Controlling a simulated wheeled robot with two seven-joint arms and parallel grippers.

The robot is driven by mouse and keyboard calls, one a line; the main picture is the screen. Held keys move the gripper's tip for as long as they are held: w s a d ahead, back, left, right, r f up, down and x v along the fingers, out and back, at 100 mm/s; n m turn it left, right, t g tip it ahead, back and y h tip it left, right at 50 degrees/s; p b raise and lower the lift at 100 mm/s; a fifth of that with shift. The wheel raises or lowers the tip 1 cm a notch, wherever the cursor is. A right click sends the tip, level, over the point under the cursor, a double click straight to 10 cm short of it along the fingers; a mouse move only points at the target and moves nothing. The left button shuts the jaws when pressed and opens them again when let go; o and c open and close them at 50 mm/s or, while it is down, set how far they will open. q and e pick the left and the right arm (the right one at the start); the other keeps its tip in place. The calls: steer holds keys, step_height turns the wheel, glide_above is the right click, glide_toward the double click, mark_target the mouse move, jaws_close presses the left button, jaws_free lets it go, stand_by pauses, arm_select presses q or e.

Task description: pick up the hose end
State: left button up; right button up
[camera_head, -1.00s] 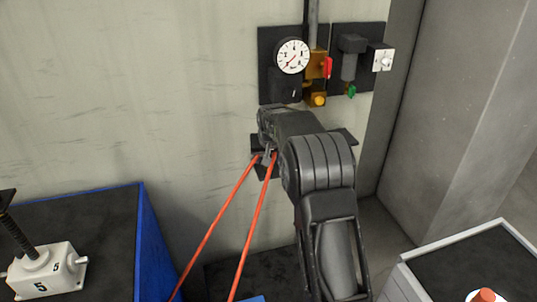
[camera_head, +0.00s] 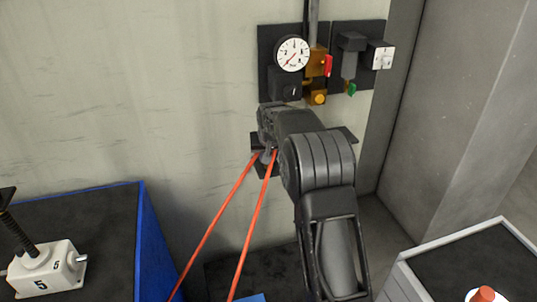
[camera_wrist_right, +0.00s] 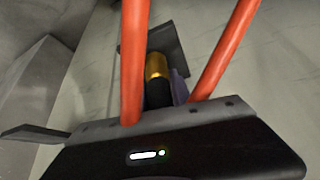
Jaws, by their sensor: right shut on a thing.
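The orange-red hose (camera_head: 215,226) rises in two strands from the bottom of the head view to a dark holder (camera_head: 258,142) on the wall. My right gripper (camera_head: 267,155) is at that holder, partly hidden by my wrist. In the right wrist view, a hose end with a brass collar (camera_wrist_right: 157,66) and black sleeve (camera_wrist_right: 157,95) stands between the two hose strands, against a dark plate. My right gripper is shut on the hose end; its fingertips are mostly hidden. My left gripper is not in view.
A pressure gauge (camera_head: 292,54) and valve fittings with a red lever (camera_head: 328,66) are on the wall just above my right gripper. A blue-edged bench (camera_head: 110,215) with a white screw jack (camera_head: 45,272) stands left. A grey-sided cart (camera_head: 470,250) stands right.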

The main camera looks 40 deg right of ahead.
jaws_close()
steer(key=shift+r, duration=0.15)
steer(key=shift+r+p, duration=0.3)
steer(key=shift+r, duration=1.15)
steer(key=s+a+b, duration=0.2)
steer(key=s+a, duration=0.2)
steer(key=s, duration=0.3)
steer(key=s+a+b, duration=0.3)
steer(key=s+a, duration=0.2)
steer(key=s, duration=0.3)
steer(key=shift+s+r, duration=0.2)
steer(key=shift+s, duration=0.05)
steer(key=shift+a, duration=0.15)
